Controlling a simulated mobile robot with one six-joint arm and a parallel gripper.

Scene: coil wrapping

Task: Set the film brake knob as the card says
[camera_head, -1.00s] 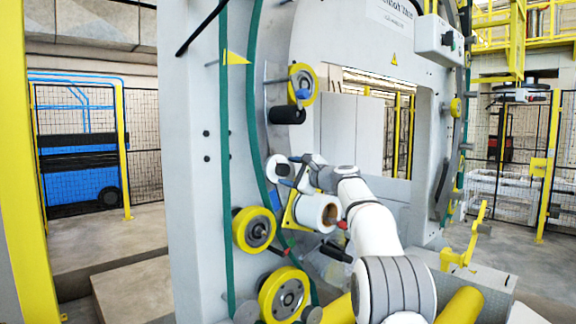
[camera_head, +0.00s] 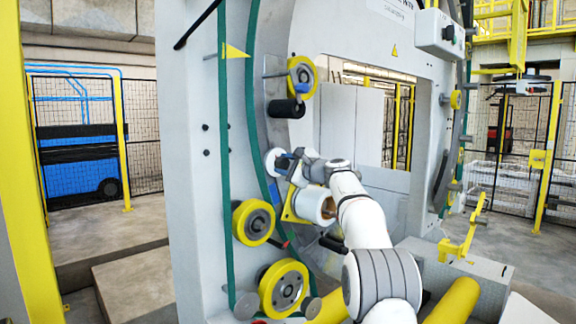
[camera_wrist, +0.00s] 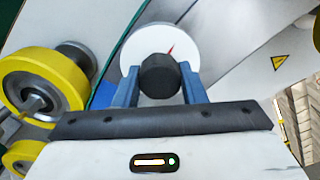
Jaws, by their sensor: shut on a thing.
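The film brake knob (camera_wrist: 161,76) is black and faceted in the wrist view. It stands in front of a round white dial (camera_wrist: 133,50) with a red pointer mark up and slightly right of the knob. My gripper (camera_wrist: 158,88) has its blue fingers shut on the knob, one on each side. In the head view, my gripper (camera_head: 291,162) reaches the white dial (camera_head: 271,162) on the grey ring, and the knob is hidden. Dial markings are not legible. I cannot make out the card's setting.
A white film roll (camera_head: 314,205) on a yellow bracket sits just below my wrist. Yellow-rimmed rollers (camera_head: 254,222) stand below left, with a black roller (camera_head: 286,109) above. A grey machine post (camera_head: 187,190) is at left. A yellow roller (camera_head: 455,300) lies at lower right.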

